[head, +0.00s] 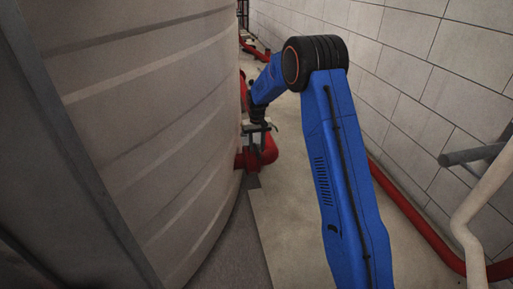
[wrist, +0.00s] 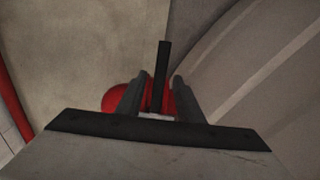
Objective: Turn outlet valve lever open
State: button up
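A dark bar-shaped lever (wrist: 163,72) stands between the two grey fingers of my gripper (wrist: 160,80) in the wrist view. It reaches past the fingertips. Narrow gaps show between the lever and the fingers, with red showing through on the left, so my gripper looks open around it. The red pipe (wrist: 112,98) lies behind the fingers. In the head view my gripper (head: 257,129) is small and sits just above the red pipe elbow (head: 266,152) beside the tank. The valve body is mostly hidden there, and I cannot make out the lever clearly.
A large pale ribbed tank (head: 150,120) fills the left side, close to my gripper. A block wall (head: 420,90) stands on the right. A red pipe (head: 410,215) runs along its foot, and a pale bent pipe (head: 470,225) is at the right. Bare floor (head: 285,215) lies between.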

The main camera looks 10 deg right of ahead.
grip_shut()
jog(key=shift+d, duration=0.15)
jog(key=w+d+n, duration=0.4)
jog(key=d+n, duration=0.4)
jog(key=d, duration=0.2)
jog(key=w+d+n, duration=0.4)
jog(key=w+n, duration=0.6)
jog(key=w, duration=0.1)
jog(key=shift+w+d, duration=0.2)
jog(key=shift+d, duration=0.2)
jog(key=shift+r, duration=0.1)
